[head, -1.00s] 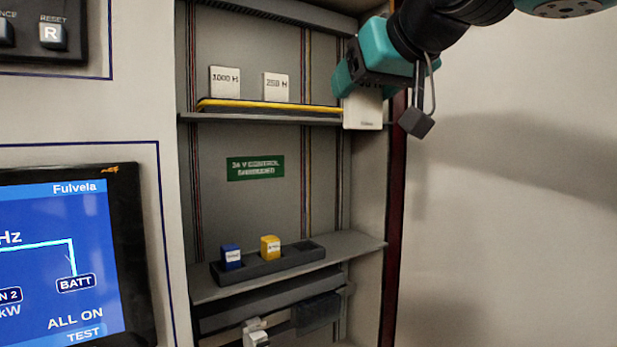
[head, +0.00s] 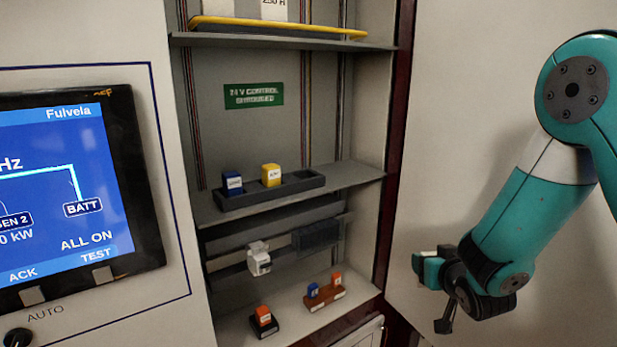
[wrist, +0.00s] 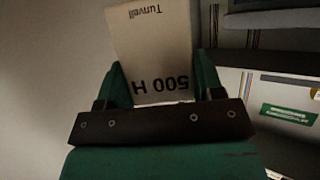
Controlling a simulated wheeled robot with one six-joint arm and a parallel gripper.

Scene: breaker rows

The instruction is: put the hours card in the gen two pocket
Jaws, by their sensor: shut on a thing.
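My gripper (wrist: 160,85) is shut on a cream hours card (wrist: 152,48) printed "500 H", which reads upside down in the wrist view. The card stands out past the fingertips, between the two green fingers. In the head view my gripper (head: 424,266) is at the right, in front of the pale wall or panel beside the cabinet. The card cannot be made out clearly there. Another card, "250 H" (head: 273,9), stands on the upper shelf's yellow-edged tray, cut off by the top of the picture. I cannot pick out the gen two pocket in either view.
The cabinet's middle shelf carries a dark rack (head: 240,199) with a blue block (head: 232,183) and a yellow block (head: 271,175). Small orange and blue blocks stand on the lower shelf (head: 292,310). A screen (head: 55,220) is at the left. Space around my gripper looks clear.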

